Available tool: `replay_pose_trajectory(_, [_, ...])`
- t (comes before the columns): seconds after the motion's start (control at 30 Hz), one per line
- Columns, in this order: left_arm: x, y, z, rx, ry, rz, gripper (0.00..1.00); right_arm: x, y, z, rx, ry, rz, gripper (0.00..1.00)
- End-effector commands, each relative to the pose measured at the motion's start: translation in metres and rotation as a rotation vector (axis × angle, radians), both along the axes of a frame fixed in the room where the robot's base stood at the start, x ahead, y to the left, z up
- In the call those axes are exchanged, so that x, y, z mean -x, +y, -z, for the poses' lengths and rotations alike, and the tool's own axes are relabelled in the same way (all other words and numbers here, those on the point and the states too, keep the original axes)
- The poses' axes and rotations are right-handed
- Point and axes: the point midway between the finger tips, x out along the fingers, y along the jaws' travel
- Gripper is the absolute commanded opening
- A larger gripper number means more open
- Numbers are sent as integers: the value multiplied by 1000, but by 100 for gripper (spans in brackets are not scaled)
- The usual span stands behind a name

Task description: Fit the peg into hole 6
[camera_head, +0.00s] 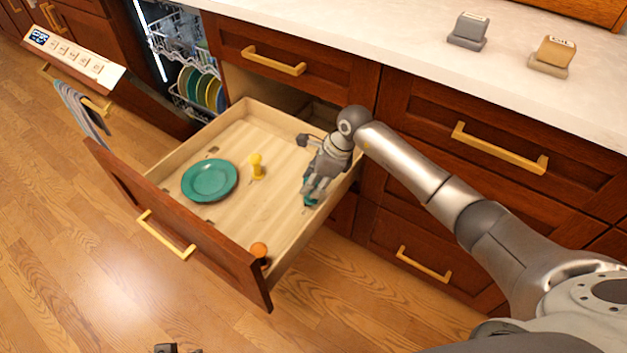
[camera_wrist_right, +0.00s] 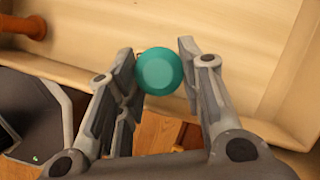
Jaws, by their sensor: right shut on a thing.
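A teal peg (camera_head: 308,202) is held in my right gripper (camera_head: 314,186), over the right side of the open drawer. In the right wrist view the round teal end of the peg (camera_wrist_right: 160,70) sits between the two fingers. I cannot tell whether the peg touches the drawer floor (camera_head: 262,205). A small dark part at the bottom edge looks like my left gripper (camera_head: 170,348), mostly cut off.
A yellow peg (camera_head: 257,168) stands mid-drawer, beside a teal plate (camera_head: 210,180). An orange peg (camera_head: 259,251) is at the front right corner. The open dishwasher (camera_head: 185,60) stands left, and two blocks, grey (camera_head: 469,29) and tan (camera_head: 553,54), sit on the counter.

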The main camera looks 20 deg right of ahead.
Motion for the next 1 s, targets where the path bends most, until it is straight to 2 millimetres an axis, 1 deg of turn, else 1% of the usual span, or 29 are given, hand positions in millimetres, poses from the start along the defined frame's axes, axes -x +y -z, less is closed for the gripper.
replay_pose_trajectory(0.67, [1,0,0,-1,3,-1,36,0,0,0,1,0,0,13])
replay_pose_trajectory(0.9, [-1,0,-7,2,-11,-1,36,0,0,0,0,0,0,13])
replay_pose_trajectory(1.0, [-1,0,-7,2,-10,-1,36,0,0,0,0,0,0,13])
